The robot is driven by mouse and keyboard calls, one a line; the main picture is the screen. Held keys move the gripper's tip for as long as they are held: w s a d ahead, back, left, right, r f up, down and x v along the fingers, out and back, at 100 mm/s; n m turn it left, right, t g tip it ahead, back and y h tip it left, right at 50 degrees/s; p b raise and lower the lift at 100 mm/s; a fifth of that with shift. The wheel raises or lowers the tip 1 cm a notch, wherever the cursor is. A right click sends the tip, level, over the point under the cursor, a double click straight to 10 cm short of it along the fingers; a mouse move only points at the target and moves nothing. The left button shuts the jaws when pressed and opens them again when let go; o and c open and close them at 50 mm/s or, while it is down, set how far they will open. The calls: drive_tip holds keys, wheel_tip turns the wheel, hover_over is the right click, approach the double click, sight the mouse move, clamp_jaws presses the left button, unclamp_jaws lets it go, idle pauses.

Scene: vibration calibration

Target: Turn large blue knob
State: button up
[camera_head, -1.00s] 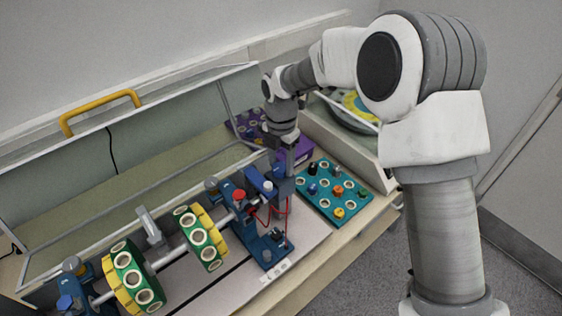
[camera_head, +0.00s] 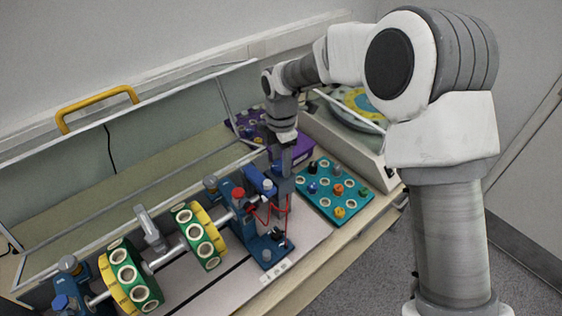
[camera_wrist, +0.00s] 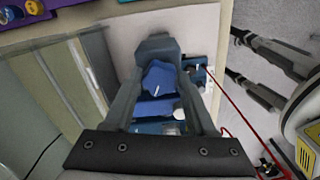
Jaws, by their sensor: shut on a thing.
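The large blue knob (camera_wrist: 160,79) shows in the wrist view as a lobed blue piece with a white pointer mark. It sits between the two grey fingers of my gripper (camera_wrist: 158,50), which are shut on it. In the head view my gripper (camera_head: 283,165) reaches down at the right end of the blue rig (camera_head: 262,243). The knob itself is hidden there behind the fingers and wrist, or too small to make out.
A shaft with green and yellow discs (camera_head: 200,236) lies left of the rig. A teal board with several plugs (camera_head: 338,205) is to the right. A purple box (camera_head: 304,147) stands behind. Red wires (camera_head: 287,210) hang near my gripper. A raised clear cover with a yellow handle (camera_head: 98,99) stands at the back left.

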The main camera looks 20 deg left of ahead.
sight(279, 166)
drive_tip(key=m+b, duration=0.1)
drive_tip(key=m, duration=0.4)
drive_tip(key=shift+s+m, duration=0.1)
drive_tip(key=shift+m, duration=0.2)
clamp_jaws()
drive_tip(key=m+b, duration=0.1)
drive_tip(key=m, duration=0.5)
drive_tip(key=shift+s, duration=0.1)
drive_tip(key=m+b, duration=0.1)
drive_tip(key=m, duration=0.5)
drive_tip(key=shift+s+m, duration=0.1)
drive_tip(key=shift+m, duration=0.2)
drive_tip(key=m, duration=0.5)
drive_tip(key=shift+s+a+m+b, duration=0.1)
drive_tip(key=shift+m+b, duration=0.2)
drive_tip(key=shift+m, duration=0.1)
drive_tip(key=o, duration=1.4)
unclamp_jaws()
drive_tip(key=shift+c, duration=0.2)
drive_tip(key=shift+r, duration=0.1)
wheel_tip(279, 166, up, 17)
drive_tip(key=shift+r+p, duration=0.15)
drive_tip(key=shift+p, duration=0.15)
